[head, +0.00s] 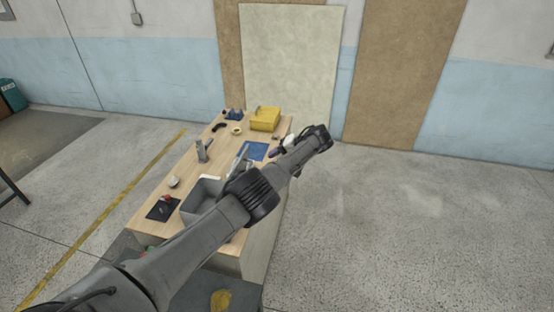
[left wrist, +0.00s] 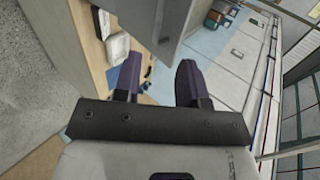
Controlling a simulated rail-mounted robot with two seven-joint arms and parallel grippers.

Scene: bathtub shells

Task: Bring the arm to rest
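My left arm comes in from the lower left of the head view and stretches over the wooden workbench (head: 150,222). Its left gripper (head: 276,152) is near the bench's right edge, small and partly in line with the arm. In the left wrist view the two dark purple fingers of the left gripper (left wrist: 160,75) stand apart with nothing between them. My right gripper is in neither view.
The bench holds a grey basin (head: 190,207), a faucet (head: 203,152), a yellow bin (head: 265,119), a blue mat (head: 258,150) and a black mat (head: 157,212). Open concrete floor (head: 400,220) lies to the right. Boards (head: 290,60) lean on the wall behind.

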